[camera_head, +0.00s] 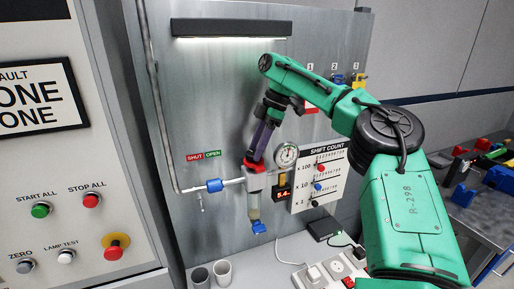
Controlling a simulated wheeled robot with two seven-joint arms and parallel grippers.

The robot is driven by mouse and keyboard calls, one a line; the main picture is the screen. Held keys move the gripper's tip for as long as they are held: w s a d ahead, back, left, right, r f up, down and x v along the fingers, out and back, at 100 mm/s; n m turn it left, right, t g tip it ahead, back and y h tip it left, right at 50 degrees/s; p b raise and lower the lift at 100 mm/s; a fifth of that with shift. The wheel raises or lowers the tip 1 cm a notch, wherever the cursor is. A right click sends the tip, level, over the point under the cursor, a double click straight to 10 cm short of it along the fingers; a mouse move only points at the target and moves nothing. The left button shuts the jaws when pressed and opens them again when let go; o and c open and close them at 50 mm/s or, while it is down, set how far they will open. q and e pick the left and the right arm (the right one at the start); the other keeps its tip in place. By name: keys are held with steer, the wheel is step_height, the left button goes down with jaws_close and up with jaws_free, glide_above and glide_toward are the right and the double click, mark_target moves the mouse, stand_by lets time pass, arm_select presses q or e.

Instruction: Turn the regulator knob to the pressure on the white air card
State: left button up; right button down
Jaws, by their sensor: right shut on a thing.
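The air regulator (254,183) is mounted on the grey metal panel, on a pipe with a bowl hanging below it. My right gripper (255,158) comes down from above and is shut on the regulator knob at the top. The jaws mostly hide the knob. A round white pressure gauge (287,155) sits just right of the regulator; its needle is too small to read. A small lit display (283,195) below it seems to read 5.4. I cannot make out a white air card. My left gripper is not in view.
A blue valve handle (214,185) is on the pipe left of the regulator, below a SHUT/OPEN label (203,156). A SHIFT COUNT board (321,177) hangs close on the right. Cups (222,272) and sockets (325,274) are on the bench below.

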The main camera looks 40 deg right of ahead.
steer(key=shift+w+n+g, duration=0.15)
steer(key=shift+n+g, duration=0.15)
steer(key=shift+n, duration=0.5)
steer(key=shift+w+r+n, duration=0.1)
steer(key=shift+r+n, duration=0.15)
steer(key=shift+n, duration=0.05)
steer(key=shift+r+n, duration=0.5)
steer(key=c, duration=1.6)
jaws_free()
steer(key=shift+d+r, duration=0.1)
steer(key=shift+d, duration=0.05)
steer(key=c, duration=1.1)
jaws_free()
steer(key=o, duration=0.9)
steer(key=shift+w+f, duration=0.3)
steer(key=shift+w, duration=0.05)
steer(key=shift+c, duration=0.2)
steer(key=shift+d, duration=0.1)
steer(key=shift+s, duration=0.3)
